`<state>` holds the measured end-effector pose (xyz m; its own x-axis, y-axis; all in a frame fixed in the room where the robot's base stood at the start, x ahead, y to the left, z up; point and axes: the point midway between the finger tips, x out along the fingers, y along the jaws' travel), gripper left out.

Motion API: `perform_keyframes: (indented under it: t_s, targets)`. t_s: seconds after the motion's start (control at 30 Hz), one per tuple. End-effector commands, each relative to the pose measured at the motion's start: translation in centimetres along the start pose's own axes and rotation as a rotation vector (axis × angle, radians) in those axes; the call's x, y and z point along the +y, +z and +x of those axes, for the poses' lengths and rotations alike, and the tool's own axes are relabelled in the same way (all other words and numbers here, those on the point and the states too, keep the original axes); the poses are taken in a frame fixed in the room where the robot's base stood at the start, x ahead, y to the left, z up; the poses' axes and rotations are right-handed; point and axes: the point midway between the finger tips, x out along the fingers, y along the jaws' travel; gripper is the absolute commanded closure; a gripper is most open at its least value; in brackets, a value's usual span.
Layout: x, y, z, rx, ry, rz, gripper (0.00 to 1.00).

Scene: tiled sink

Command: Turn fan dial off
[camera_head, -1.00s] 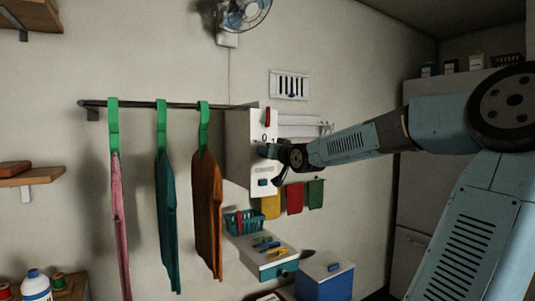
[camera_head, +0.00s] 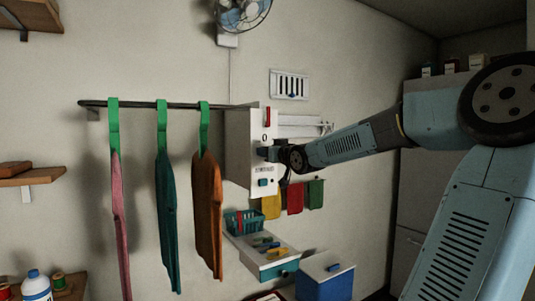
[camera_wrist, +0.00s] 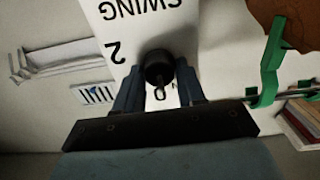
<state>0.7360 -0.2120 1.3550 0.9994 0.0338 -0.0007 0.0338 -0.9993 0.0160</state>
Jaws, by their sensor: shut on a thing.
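The white control panel (camera_head: 258,180) is on the wall in the head view, with a "0" near its top. In the wrist view the panel (camera_wrist: 145,22) appears upside down, with "SWING", "2" and "0" printed on it. The round black dial (camera_wrist: 158,67) sits between my gripper's fingers (camera_wrist: 159,92), which are shut on it. The "0" lies just below the dial there, partly covered. My gripper (camera_head: 273,154) reaches the panel face from the right in the head view and hides the dial. I cannot tell the dial's exact pointing direction.
A wall fan (camera_head: 243,14) hangs above the panel. A rail (camera_head: 135,104) with several hanging garments is left of it. Coloured cloths (camera_head: 295,198) hang below right. A drawer unit (camera_head: 270,265) and blue box (camera_head: 325,280) stand underneath.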

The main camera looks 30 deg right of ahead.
Motion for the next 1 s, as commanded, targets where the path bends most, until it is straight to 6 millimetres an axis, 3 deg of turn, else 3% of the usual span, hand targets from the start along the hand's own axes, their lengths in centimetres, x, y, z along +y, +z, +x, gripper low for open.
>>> perform_keyframes:
  t_s: [0.03, 0.07, 0.3, 0.67, 1.0]
  targets:
    - [0.1, 0.2, 0.0, -0.004, 0.001, 0.000, 0.91]
    - [0.1, 0.2, 0.0, -0.004, 0.001, 0.001, 0.58]
    - [0.0, 0.1, 0.0, -0.001, 0.000, 0.001, 0.37]
    - [0.1, 0.0, -0.4, 0.000, 0.001, 0.002, 0.37]
    - [0.1, 0.0, -3.6, 0.001, 0.002, 0.003, 0.37]
